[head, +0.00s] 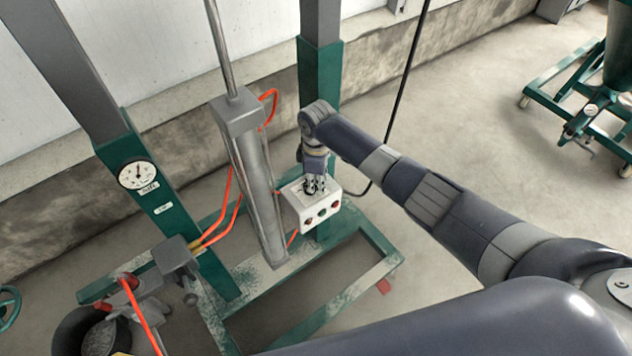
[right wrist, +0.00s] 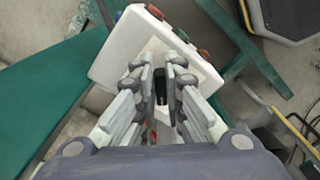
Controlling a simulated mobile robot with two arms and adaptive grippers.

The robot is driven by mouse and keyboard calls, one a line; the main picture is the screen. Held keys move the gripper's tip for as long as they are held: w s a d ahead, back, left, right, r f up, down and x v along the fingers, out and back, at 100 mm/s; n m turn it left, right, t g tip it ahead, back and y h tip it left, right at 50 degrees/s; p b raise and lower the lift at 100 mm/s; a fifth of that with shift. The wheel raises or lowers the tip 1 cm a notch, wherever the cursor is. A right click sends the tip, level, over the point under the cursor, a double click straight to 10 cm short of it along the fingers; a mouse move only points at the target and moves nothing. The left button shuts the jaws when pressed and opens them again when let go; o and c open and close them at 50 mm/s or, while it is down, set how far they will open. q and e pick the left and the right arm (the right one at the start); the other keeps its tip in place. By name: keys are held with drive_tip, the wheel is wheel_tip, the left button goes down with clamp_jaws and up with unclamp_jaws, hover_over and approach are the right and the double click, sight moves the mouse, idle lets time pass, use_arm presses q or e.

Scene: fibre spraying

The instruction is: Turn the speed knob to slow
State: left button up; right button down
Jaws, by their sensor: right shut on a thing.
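The white control box (head: 306,216) sits on the machine frame, with a row of small coloured buttons on its front face. In the right wrist view the box (right wrist: 112,62) fills the upper middle, tilted in the picture. My right gripper (head: 314,189) reaches down to the top of the box. In the right wrist view its fingers (right wrist: 162,90) are closed around a small black knob (right wrist: 161,86). The fingers cover most of the knob, and I cannot read its setting. My left gripper is not in view.
A grey cylinder (head: 256,175) stands just left of the box, with orange hoses beside it. Green posts (head: 320,85) rise behind and to the left; the left one carries a round gauge (head: 136,175). A green wheeled stand (head: 560,95) is at the far right. Concrete floor between is clear.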

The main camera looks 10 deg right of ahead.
sight(316, 185)
drive_tip(key=shift+w+n, duration=0.15)
drive_tip(key=shift+n, duration=0.45)
drive_tip(key=c, duration=1.7)
unclamp_jaws()
drive_tip(key=shift+r, duration=0.15)
wheel_tip(316, 185, up, 12)
drive_tip(key=shift+f, duration=0.1)
